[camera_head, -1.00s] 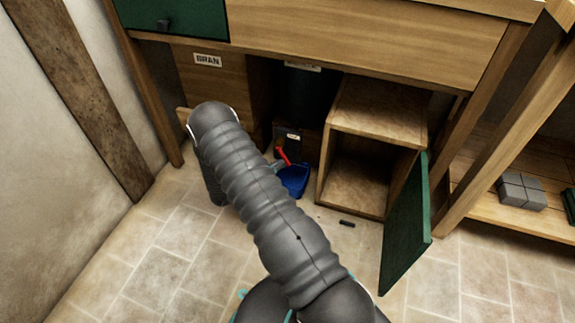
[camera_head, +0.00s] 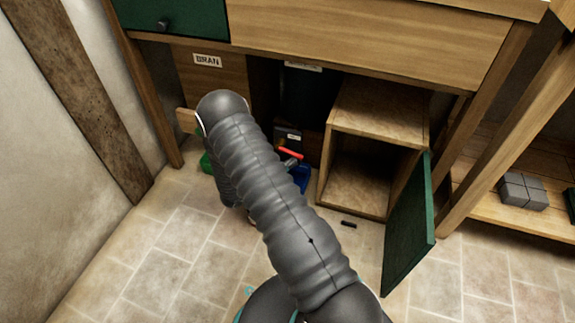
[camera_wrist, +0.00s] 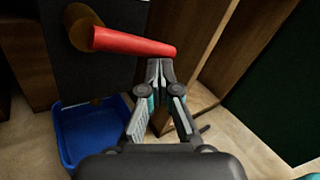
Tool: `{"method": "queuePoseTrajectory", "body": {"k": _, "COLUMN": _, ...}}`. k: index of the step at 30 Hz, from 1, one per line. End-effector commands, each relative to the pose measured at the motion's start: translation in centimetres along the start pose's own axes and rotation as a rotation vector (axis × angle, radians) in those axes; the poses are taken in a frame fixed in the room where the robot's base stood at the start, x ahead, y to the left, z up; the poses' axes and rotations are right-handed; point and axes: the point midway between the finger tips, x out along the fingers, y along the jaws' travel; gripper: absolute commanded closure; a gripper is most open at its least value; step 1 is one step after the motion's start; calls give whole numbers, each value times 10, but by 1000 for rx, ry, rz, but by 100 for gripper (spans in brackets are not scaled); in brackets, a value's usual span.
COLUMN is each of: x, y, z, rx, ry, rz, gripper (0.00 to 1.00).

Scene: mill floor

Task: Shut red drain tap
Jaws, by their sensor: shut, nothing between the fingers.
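The red drain tap (camera_head: 291,153) shows in the head view as a red lever just right of my arm, sticking out nearly sideways, under the wooden bench. In the wrist view the red lever (camera_wrist: 135,43) runs left to right from a brownish pivot. My gripper (camera_wrist: 160,66) is shut and empty. Its fingertips are just below the lever's free right end, close to it or touching; I cannot tell which. In the head view my arm hides the gripper. A blue tray (camera_wrist: 88,132) sits on the floor below the tap, partly hidden in the head view (camera_head: 303,180).
An open wooden cabinet (camera_head: 352,186) stands right of the tap, its green door (camera_head: 408,217) swung out. A small dark piece (camera_head: 348,224) lies on the floor before it. A green object (camera_head: 206,163) shows left of my arm. The tiled floor in front is mostly clear.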

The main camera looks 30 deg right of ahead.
Motion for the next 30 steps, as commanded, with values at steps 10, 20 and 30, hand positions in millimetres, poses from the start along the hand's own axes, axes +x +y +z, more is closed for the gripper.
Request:
{"method": "queuePoseTrajectory", "body": {"k": 10, "x": -6, "y": 1, "z": -7, "rx": -1, "ry": 0, "rz": 1, "gripper": 100}}
{"method": "queuePoseTrajectory", "body": {"k": 20, "x": -56, "y": -2, "z": -36, "rx": -3, "ry": -1, "rz": 2, "gripper": 100}}
{"method": "queuePoseTrajectory", "body": {"k": 30, "x": -104, "y": -3, "z": -60, "rx": 0, "ry": 2, "rz": -7, "gripper": 100}}
